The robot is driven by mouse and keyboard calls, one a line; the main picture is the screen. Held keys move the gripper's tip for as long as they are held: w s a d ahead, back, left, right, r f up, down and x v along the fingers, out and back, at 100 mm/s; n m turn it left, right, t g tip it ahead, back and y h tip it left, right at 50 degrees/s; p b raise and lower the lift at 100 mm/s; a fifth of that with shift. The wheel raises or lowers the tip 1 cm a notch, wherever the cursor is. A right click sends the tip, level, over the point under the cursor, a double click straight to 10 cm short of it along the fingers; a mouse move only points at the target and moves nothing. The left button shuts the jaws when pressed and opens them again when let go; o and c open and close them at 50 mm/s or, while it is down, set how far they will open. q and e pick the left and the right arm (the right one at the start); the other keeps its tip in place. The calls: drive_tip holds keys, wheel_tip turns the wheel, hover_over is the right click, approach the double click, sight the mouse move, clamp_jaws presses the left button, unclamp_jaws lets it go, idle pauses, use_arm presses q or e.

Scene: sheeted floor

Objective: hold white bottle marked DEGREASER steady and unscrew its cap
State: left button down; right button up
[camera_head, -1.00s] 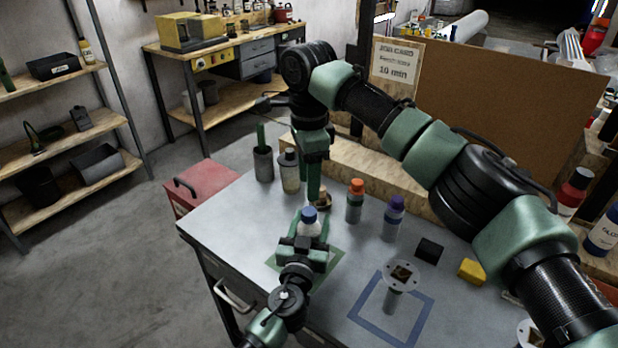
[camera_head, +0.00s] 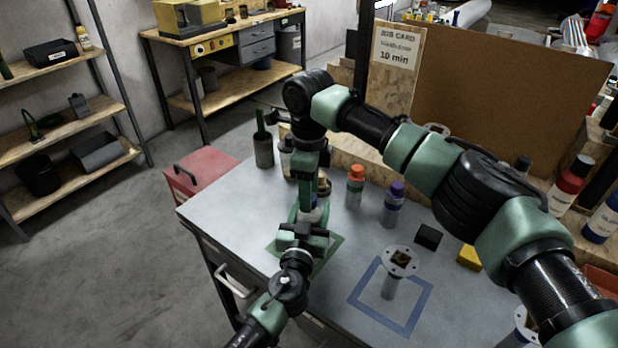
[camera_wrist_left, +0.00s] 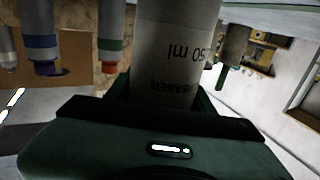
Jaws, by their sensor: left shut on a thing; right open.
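The white DEGREASER bottle (camera_head: 311,215) stands upright over a green square on the grey bench, mostly hidden by my grippers. Its label shows upside down in the left wrist view (camera_wrist_left: 175,55), partly readable as "EASER". My left gripper (camera_head: 307,224) is shut around the bottle's body from the front. My right gripper (camera_head: 309,199) points down at the bottle's top, with its jaws open around the cap area. The blue cap is hidden behind the right gripper, so I cannot tell whether the fingers touch it.
Orange-capped (camera_head: 355,187) and purple-capped (camera_head: 393,205) bottles stand to the right. A grey cup (camera_head: 263,150) stands behind left. A black block (camera_head: 428,236) and yellow block (camera_head: 469,257) lie farther right.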

drive_tip(key=shift+f, duration=0.3)
